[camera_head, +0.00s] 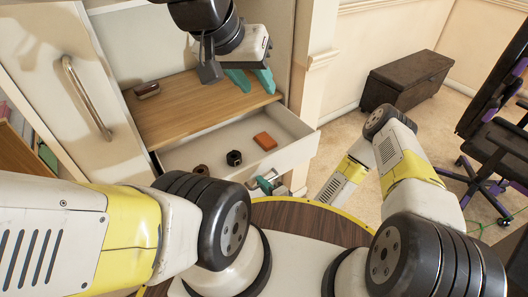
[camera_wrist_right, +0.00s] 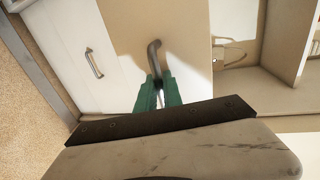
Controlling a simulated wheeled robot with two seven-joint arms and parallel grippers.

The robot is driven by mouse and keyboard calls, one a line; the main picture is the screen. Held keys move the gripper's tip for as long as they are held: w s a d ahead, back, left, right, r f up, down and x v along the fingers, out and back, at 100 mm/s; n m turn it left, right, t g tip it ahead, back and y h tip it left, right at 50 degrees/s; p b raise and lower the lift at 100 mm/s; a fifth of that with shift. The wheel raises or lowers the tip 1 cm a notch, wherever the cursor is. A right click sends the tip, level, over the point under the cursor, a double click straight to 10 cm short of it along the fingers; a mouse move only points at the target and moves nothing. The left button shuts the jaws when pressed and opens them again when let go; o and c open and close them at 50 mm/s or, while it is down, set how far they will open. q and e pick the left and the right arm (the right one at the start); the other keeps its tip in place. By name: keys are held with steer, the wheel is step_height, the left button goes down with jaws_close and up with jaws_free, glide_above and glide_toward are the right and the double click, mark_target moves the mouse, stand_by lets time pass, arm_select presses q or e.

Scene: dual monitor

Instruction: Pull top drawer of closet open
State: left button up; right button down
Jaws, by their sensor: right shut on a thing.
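The closet's drawer (camera_head: 298,150) stands pulled out below a wooden shelf, and its inside shows. An orange block (camera_head: 265,141) and two small dark round things (camera_head: 234,158) lie in it. My right gripper (camera_head: 265,184) is low at the drawer's front. In the right wrist view its green fingers (camera_wrist_right: 157,88) are shut on a dark curved handle (camera_wrist_right: 154,50) on a beige front panel. My left gripper (camera_head: 253,88) hangs above the wooden shelf, its green fingers apart and empty.
A dark red small object (camera_head: 147,89) lies on the wooden shelf (camera_head: 190,108). A closet door with a long metal handle (camera_head: 86,98) is at left. A dark chest (camera_head: 408,80) and an office chair (camera_head: 495,150) stand at right, with open carpet between.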

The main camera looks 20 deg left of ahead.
steer(key=shift+f+v, duration=0.2)
steer(key=shift+v, duration=0.8)
steer(key=c, duration=1.5)
jaws_free()
steer(key=v, duration=0.7)
steer(key=shift+s+d, duration=0.25)
steer(key=shift+s, duration=0.1)
steer(key=shift+w, duration=0.1)
